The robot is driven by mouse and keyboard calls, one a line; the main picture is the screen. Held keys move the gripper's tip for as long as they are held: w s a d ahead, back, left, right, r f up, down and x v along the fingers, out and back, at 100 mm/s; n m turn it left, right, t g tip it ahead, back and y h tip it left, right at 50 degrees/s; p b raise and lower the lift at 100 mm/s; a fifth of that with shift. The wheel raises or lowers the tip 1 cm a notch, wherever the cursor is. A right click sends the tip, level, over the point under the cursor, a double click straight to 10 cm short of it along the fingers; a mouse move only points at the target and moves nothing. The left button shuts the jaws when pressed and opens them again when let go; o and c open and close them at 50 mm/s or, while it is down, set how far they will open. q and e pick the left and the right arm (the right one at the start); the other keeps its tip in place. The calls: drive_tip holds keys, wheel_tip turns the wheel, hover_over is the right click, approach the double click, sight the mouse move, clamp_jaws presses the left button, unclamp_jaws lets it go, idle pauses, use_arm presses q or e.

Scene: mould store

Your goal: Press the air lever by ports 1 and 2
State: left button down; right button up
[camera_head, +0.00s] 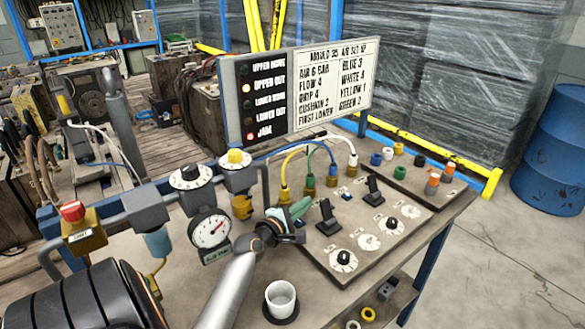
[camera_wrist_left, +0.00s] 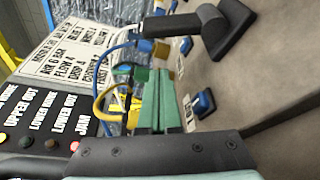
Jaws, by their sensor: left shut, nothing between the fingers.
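A tilted control panel (camera_head: 385,240) carries two black levers. The nearer lever (camera_head: 328,217) stands in front of the yellow and green hose ports; the other lever (camera_head: 374,190) is farther right. Port numbers are too small to read. My left gripper (camera_head: 302,208), with green fingers, is shut and empty, just left of the nearer lever and close to the yellow hose's port (camera_head: 284,195). In the left wrist view, its fingers (camera_wrist_left: 158,85) are shut beside a blue switch (camera_wrist_left: 203,103), with a black lever (camera_wrist_left: 215,32) beyond, apart from them. My right gripper is not in view.
Yellow, green, blue and white hoses (camera_head: 351,160) arch behind the levers. A white cup (camera_head: 281,300) and a pressure gauge (camera_head: 211,230) are near my left arm. Coloured fittings (camera_head: 432,184) lie at the right.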

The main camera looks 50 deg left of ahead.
sight(327, 213)
use_arm(q)
drive_tip(key=d, duration=0.1)
drive_tip(key=d+r+p, duration=0.1)
drive_tip(key=d+p, duration=0.1)
drive_tip(key=shift+r, duration=0.3)
drive_tip(key=shift+d, duration=0.3)
